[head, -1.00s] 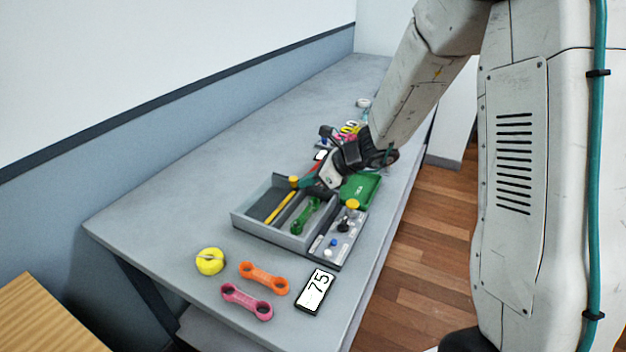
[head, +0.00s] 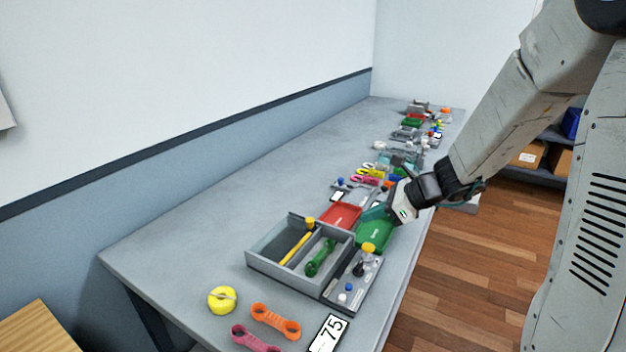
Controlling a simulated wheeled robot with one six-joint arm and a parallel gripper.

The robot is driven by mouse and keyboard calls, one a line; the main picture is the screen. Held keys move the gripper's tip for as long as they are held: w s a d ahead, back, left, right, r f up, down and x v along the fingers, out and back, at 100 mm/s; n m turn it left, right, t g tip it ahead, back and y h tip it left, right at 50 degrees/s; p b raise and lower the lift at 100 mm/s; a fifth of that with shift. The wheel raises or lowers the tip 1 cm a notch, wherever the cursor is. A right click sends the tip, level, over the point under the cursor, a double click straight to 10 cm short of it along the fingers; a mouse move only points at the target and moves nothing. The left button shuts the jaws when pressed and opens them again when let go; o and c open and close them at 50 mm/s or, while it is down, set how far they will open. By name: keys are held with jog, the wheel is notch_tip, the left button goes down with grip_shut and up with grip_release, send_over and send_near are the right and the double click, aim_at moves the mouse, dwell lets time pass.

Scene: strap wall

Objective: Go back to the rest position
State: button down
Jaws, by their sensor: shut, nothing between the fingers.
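My gripper (head: 384,211) is shut and empty. It is just above or beside the green tray (head: 375,234), at the table's right side; I cannot tell whether it touches anything. The arm comes down to it from the upper right. The grey compartment box (head: 262,262) stands in front of and left of the gripper. It holds a yellow stick (head: 297,248) in its left part and a green strap (head: 321,258) in its right part.
A red tray (head: 341,215) lies behind the box. A knob panel (head: 352,281) is at its right. A yellow roll (head: 222,299), an orange strap (head: 276,321), a pink strap (head: 254,340) and a "75" card (head: 329,334) lie in front. Several items line the far table (head: 300,150).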

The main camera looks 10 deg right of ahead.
jog(key=s+r+n+g+h, duration=0.1)
jog(key=s+r+n, duration=0.3)
jog(key=s+n, duration=0.4)
jog(key=s+a+r+n+g+h, duration=0.1)
jog(key=s+r+n+g+h, duration=0.1)
jog(key=s+n, duration=0.6)
jog(key=s+r+n+g+h, duration=0.1)
jog(key=s+r+n+h, duration=0.4)
jog(key=s+n, duration=0.4)
jog(key=s, duration=0.3)
jog(key=shift+s+a+r, duration=0.25)
jog(key=shift+s+r, duration=0.05)
